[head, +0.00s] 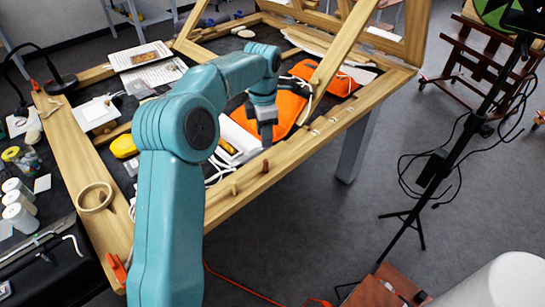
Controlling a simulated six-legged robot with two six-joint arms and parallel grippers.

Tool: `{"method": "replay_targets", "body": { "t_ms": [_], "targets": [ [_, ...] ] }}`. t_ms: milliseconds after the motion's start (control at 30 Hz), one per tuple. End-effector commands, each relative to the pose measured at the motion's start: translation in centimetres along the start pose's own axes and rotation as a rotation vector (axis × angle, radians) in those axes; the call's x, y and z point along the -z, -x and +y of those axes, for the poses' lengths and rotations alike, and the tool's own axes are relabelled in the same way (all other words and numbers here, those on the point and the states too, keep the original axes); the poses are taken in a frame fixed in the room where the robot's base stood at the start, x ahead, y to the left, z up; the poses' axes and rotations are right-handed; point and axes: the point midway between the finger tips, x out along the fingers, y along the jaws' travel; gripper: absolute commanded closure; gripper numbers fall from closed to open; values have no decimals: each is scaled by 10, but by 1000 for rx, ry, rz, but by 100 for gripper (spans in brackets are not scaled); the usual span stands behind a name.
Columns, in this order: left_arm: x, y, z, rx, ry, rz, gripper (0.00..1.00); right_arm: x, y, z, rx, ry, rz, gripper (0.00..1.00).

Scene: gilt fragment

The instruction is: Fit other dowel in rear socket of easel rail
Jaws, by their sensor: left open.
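The easel rail (372,102) is the long pale wooden beam along the right side of the work table. Two small brown pegs, which look like dowels, show on its near part: one dowel (234,189) closer to me and another dowel (265,166) farther along. Small pale marks sit farther up the rail; I cannot tell whether they are sockets. My left gripper (266,136) is open, pointing down above the inner side of the rail, beyond the farther dowel. I see nothing held in it, though its fingertips are small and dark. My right gripper is out of view.
An orange cloth (283,108) lies behind my left gripper, beside white rolled material. A slanted wooden brace (340,52) rises beyond. A wooden ring (95,197) and a yellow object (123,146) lie left. A black stand (462,150) with cables is right; the floor between is open.

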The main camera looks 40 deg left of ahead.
Motion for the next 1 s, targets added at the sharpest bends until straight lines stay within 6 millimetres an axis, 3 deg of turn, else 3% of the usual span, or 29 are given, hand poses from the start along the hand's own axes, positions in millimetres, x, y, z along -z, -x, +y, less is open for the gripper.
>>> {"method": "replay_targets", "body": {
  "t_ms": [100,167,267,367,433,500,600,700,800,900,1000],
  "targets": [
    [-1,0,-1,2,-8,-1,59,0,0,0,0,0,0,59],
    [-6,-10,-4,8,-55,-6,59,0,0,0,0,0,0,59],
    [-28,-55,-24,34,-279,-35,59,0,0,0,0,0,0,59],
    [-58,-128,-72,65,-659,-109,59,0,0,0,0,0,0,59],
    [-71,-180,-118,74,-952,-179,59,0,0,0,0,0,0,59],
    [-74,-225,-170,68,-1229,-250,59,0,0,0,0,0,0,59],
    [-61,-272,-244,34,-1592,-340,59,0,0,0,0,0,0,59],
    [-35,-298,-307,-19,-1900,-397,59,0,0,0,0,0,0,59],
    [-7,-308,-349,-69,-2133,-421,59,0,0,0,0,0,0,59],
    [13,-310,-372,-106,-2286,-425,59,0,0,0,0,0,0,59],
    [22,-310,-381,-128,-2359,-422,59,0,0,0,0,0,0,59]
  ]
}}
